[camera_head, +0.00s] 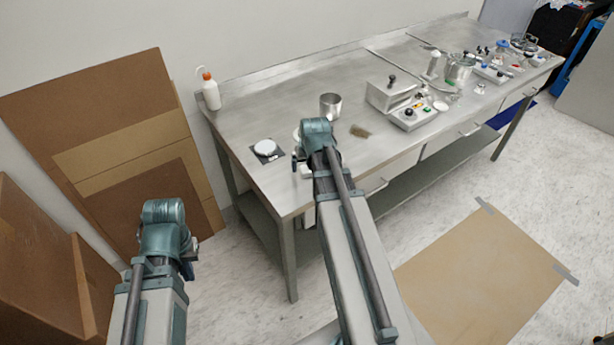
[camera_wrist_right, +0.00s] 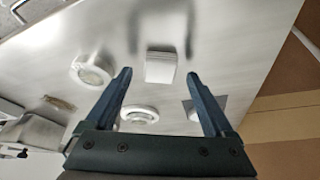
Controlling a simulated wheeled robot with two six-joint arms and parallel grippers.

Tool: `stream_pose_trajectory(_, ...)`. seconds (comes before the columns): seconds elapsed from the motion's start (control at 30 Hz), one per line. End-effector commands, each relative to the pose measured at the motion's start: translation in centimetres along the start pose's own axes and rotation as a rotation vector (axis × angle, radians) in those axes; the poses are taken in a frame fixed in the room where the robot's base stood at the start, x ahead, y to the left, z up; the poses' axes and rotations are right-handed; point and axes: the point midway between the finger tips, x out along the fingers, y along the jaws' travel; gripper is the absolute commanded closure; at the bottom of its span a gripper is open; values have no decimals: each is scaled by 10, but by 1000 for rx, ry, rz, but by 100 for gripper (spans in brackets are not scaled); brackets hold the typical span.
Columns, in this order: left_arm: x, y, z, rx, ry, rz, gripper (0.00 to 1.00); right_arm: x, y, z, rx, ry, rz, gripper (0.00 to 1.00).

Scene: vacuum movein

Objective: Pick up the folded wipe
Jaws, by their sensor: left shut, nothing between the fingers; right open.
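In the right wrist view, the folded wipe (camera_wrist_right: 160,67) is a small white block with fine ridges, on the steel table (camera_wrist_right: 235,65). My right gripper (camera_wrist_right: 158,78) is open, and the wipe shows between and just past its fingertips. They look apart from it, but the height gap cannot be told. In the head view my right gripper (camera_head: 298,160) is over the table's near left end, and my arm appears to hide the wipe. My left gripper (camera_head: 190,252) is shut and empty, off the table's left end, low in front of the cardboard.
A white ring-shaped item (camera_wrist_right: 139,114), a round cup (camera_wrist_right: 92,70) and a dark plate with a white disc (camera_head: 266,149) surround the wipe. A bottle (camera_head: 211,93) stands at the back left. Cardboard (camera_head: 125,130) leans on the wall.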

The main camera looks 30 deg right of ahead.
Motion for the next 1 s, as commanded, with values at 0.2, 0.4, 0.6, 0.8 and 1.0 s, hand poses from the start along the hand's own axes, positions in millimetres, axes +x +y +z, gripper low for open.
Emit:
stream_pose_trajectory(0.2, 12, 1, -1, 0, 0, 0, 100, 13, 0, 1, 0, 0, 0, 12)
stream_pose_trajectory(0.4, 11, 1, -1, 0, 0, 0, 100, 12, 0, 1, 0, 0, 0, 23)
stream_pose_trajectory(0.6, 11, 1, -1, 0, 0, 0, 100, 12, 0, 1, 0, 0, 0, 59)
stream_pose_trajectory(0.8, 11, 1, -1, 0, 0, 0, 100, 12, 0, 1, 0, 0, 0, 95)
stream_pose_trajectory(1.0, 11, 1, -1, 0, 0, 0, 100, 12, 0, 1, 0, 0, 0, 100)
